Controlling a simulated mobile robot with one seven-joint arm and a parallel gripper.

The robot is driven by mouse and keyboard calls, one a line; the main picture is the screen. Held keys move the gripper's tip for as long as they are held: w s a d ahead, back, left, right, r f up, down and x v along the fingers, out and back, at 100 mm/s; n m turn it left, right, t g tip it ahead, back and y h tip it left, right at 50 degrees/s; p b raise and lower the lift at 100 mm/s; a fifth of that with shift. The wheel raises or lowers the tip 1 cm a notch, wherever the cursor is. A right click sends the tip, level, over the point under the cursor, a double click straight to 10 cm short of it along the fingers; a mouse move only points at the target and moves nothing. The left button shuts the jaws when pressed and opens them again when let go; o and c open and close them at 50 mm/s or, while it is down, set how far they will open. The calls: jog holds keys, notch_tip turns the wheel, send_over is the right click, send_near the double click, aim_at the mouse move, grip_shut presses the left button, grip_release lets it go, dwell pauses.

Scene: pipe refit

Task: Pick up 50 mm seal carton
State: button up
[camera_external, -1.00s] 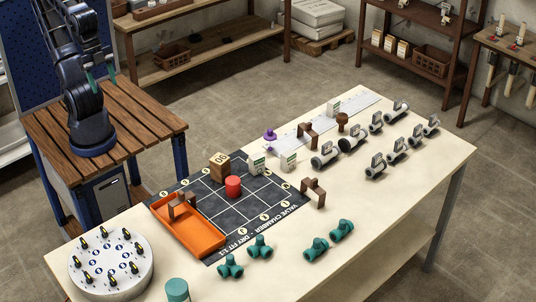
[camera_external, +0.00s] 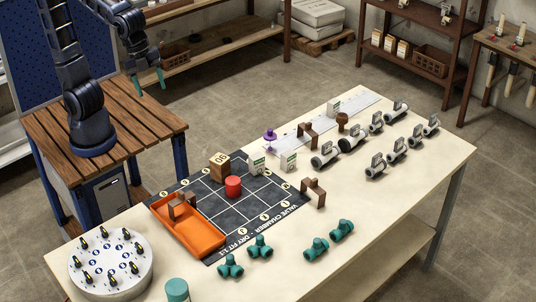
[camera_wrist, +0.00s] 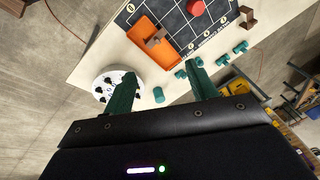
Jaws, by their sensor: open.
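My gripper (camera_external: 149,82) is open and empty, in the air left of the table and well away from the cartons. Its green fingers (camera_wrist: 160,70) are spread in the wrist view, where no carton shows.
The dark mat (camera_external: 205,170) holds an orange tray (camera_external: 208,238), a wooden block (camera_external: 219,166) and a red cylinder (camera_external: 233,186). Brown arches (camera_external: 314,192), teal fittings (camera_external: 260,247) and grey valves (camera_external: 375,168) stand around it. A white round dial (camera_external: 110,265) sits at the front left.

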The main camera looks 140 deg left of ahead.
jog(key=w+a+f+m+g, duration=0.1)
jog(key=w+a+f+m, duration=0.25)
jog(key=w+a, duration=0.65)
jog(key=m+g+h, duration=0.1)
jog(key=m+g, duration=0.1)
jog(key=m, duration=0.6)
send_over(288, 152)
jog(key=f, duration=2.5)
jog(key=shift+w+d+f, duration=0.1)
jog(key=shift+d+f, duration=0.25)
jog(key=shift+f, duration=0.05)
jog(key=shift+a+f+m, duration=0.35)
jog(key=shift+f, duration=0.15)
notch_tip(288, 152, down, 5)
jog(key=shift+f, duration=0.2)
jog(key=shift+w+d+f, duration=0.1)
jog(key=shift+w+f, duration=0.05)
jog(key=shift+f, duration=2.45)
jog(key=c, duration=1.1)
